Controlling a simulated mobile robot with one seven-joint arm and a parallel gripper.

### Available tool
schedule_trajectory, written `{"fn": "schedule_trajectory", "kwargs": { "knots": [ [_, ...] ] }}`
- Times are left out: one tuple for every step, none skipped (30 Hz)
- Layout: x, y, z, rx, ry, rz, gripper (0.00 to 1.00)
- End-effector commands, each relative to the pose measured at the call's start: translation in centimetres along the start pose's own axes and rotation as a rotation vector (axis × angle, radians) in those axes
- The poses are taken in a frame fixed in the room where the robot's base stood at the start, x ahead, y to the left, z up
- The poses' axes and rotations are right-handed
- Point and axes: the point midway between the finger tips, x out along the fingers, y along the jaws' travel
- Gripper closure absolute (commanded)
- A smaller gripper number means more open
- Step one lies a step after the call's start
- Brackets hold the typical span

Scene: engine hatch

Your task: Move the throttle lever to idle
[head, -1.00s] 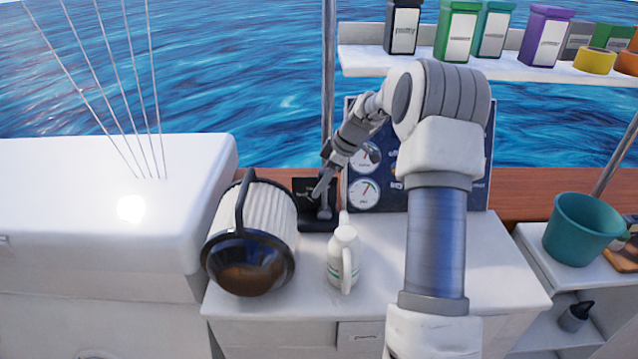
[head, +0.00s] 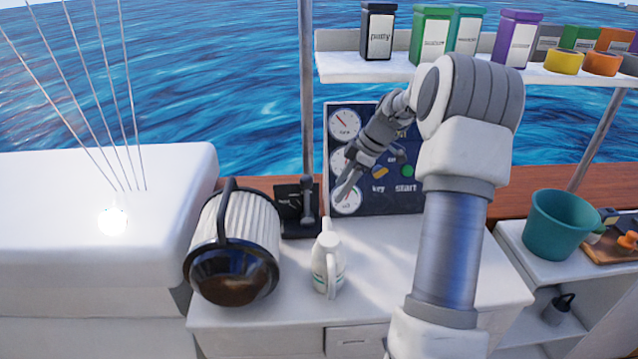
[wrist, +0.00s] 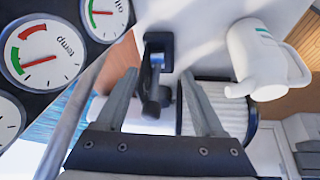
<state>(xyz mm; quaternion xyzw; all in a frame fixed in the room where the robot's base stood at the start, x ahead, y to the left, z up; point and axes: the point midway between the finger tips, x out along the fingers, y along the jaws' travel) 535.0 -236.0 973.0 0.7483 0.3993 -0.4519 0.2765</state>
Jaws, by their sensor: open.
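The throttle lever (head: 308,192) is a dark grey handle with a rounded top, standing about upright on a black box (head: 288,222) beside the gauge panel. My gripper (head: 347,194) is open and empty, to the right of the lever in the head view and in front of the gauges, apart from the lever. In the wrist view the lever (wrist: 155,92) shows between the two spread fingers of my gripper (wrist: 160,76), which do not appear to touch it. How far the lever is from the fingertips is hard to tell.
A gauge panel (head: 405,198) with key and start controls stands behind my gripper. The counter right of the jug is clear.

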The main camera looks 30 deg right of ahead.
Motion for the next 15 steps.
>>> {"fn": "schedule_trajectory", "kwargs": {
  "knots": [
    [-0.4,-0.1,0.8,0.002,0.0,0.001,0.3],
    [-0.6,-0.1,1.2,0.002,0.0,0.001,0.3],
    [-0.8,-0.2,1.6,0.002,0.0,0.0,0.3],
    [-0.9,-0.2,1.8,0.001,0.0,-0.001,0.3],
    [-1.0,-0.3,2.0,0.0,0.0,-0.001,0.3],
    [-1.1,-0.3,2.3,-0.001,0.0,-0.001,0.3],
    [-1.2,-0.3,2.5,-0.001,0.0,-0.001,0.3],
    [-1.3,-0.3,2.5,-0.001,0.0,-0.001,0.3],
    [-1.3,-0.3,2.6,-0.001,0.0,-0.001,0.3],
    [-1.3,-0.3,2.7,-0.001,0.0,-0.001,0.3],
    [-1.3,-0.3,2.7,-0.001,0.0,-0.001,0.3],
    [-1.3,-0.3,2.7,-0.001,0.0,-0.001,0.3],
    [-1.3,-0.3,2.7,-0.002,0.0,-0.001,0.3],
    [-1.3,-0.3,2.7,-0.002,0.0,-0.001,0.3],
    [-1.3,-0.3,2.7,-0.002,0.0,-0.001,0.3]
  ]
}}
